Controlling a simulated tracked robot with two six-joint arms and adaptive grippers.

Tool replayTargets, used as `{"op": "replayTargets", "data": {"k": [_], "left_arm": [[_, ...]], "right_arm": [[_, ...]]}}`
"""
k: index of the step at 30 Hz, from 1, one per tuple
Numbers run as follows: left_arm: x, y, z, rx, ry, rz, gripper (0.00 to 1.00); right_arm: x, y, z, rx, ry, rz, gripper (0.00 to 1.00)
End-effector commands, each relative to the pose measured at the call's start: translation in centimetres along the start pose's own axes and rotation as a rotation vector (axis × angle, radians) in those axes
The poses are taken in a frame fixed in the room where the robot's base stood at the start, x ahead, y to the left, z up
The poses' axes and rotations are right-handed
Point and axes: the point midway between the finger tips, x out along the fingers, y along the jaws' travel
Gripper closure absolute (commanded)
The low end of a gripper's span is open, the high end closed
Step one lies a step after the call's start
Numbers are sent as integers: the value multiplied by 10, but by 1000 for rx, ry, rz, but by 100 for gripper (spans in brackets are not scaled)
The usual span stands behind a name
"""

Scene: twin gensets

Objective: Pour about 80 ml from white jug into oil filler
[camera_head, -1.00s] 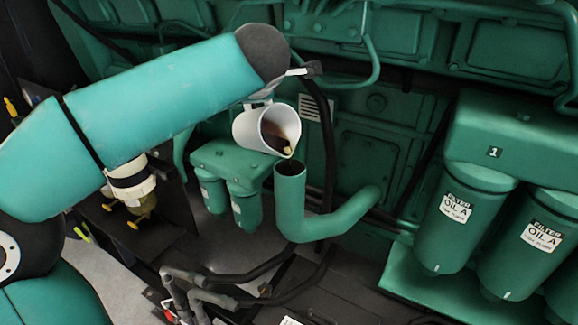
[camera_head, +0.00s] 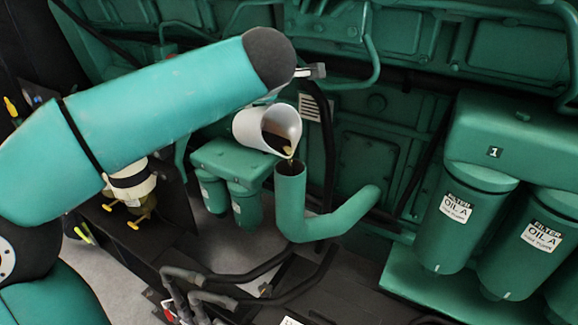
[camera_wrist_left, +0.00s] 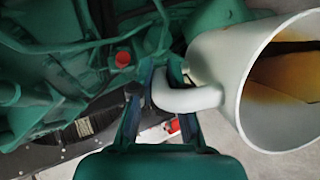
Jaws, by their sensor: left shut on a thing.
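The white jug (camera_head: 257,127) is tilted steeply, its mouth facing down and right. Dark brown liquid (camera_head: 276,143) shows inside, with a yellowish bit at the lip and what looks like a short thin thread below it. The lip is just above the open top of the green oil filler pipe (camera_head: 290,168), apart from it. In the left wrist view the jug (camera_wrist_left: 225,70) fills the right side, amber liquid inside. My left gripper (camera_wrist_left: 158,105) is shut on the jug's handle; in the head view my arm hides it. My right gripper is out of view.
Green filters labelled OIL A (camera_head: 452,217) stand to the right. Smaller green filters (camera_head: 245,205) are just left of the filler. Dark hoses (camera_head: 250,272) run below. The green engine wall (camera_head: 375,150) is close behind the jug.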

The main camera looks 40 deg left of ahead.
Motion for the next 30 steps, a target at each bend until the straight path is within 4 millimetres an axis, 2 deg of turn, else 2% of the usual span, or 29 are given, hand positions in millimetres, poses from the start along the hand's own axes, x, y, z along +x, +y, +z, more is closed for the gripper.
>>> {"op": "replayTargets", "data": {"k": [27,30], "left_arm": [[-6,3,2,17,9,45,100],[1,1,-1,-6,2,1,100]], "right_arm": [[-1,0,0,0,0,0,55],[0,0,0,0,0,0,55]]}}
